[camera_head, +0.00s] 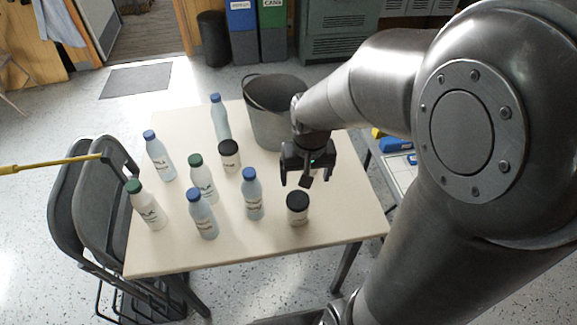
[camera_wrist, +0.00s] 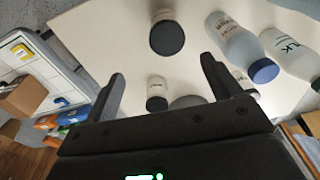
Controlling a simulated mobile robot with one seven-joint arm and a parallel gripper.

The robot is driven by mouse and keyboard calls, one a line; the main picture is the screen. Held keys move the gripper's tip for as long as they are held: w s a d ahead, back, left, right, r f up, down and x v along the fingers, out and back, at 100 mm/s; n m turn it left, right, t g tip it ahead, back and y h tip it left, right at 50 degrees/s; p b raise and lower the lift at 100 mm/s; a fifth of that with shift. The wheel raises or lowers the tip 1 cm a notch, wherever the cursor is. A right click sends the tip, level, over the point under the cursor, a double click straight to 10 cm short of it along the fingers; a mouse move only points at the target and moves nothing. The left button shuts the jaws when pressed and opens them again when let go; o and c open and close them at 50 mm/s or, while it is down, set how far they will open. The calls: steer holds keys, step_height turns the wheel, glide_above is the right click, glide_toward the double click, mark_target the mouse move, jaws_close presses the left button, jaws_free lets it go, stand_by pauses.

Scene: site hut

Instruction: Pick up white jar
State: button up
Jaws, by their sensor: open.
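One jar (camera_head: 297,215) is near the front right edge, and the other jar (camera_head: 229,163) is near the middle, among bottles. My gripper (camera_head: 306,179) is open and empty above the right part of the table, behind the front jar in the head view. In the wrist view, my fingers (camera_wrist: 163,68) are spread apart. One dark-lidded jar (camera_wrist: 163,16) shows beyond the fingertips, and another jar (camera_wrist: 157,88) shows between the fingers. I cannot tell for sure which jar is which across views.
Several blue- and green-capped bottles (camera_head: 252,200) stand on the left and middle of the cream table (camera_head: 270,255). A grey bucket (camera_head: 268,125) is at the back right, close to my gripper. Folding chairs (camera_head: 105,200) stand at the left. The table's front right is clear around the front jar.

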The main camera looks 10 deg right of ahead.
steer(key=g, duration=0.1)
glide_above(298, 199)
steer(key=f, duration=0.4)
steer(key=shift+s+d+f, duration=0.1)
steer(key=shift+s+d, duration=0.3)
step_height(298, 199, down, 6)
steer(key=shift+r, duration=0.1)
steer(key=shift+w+a+f, duration=0.1)
steer(key=shift+a+f, duration=0.05)
steer(key=shift+f, duration=0.75)
steer(key=shift+w+a+f, duration=0.1)
steer(key=shift+w+f, duration=0.05)
steer(key=shift+f, duration=0.7)
steer(key=shift+w+a+f, duration=0.1)
steer(key=shift+a+f, duration=0.05)
steer(key=shift+f, duration=0.75)
steer(key=c, duration=1.2)
steer(key=shift+r, duration=0.1)
steer(key=shift+c, duration=0.3)
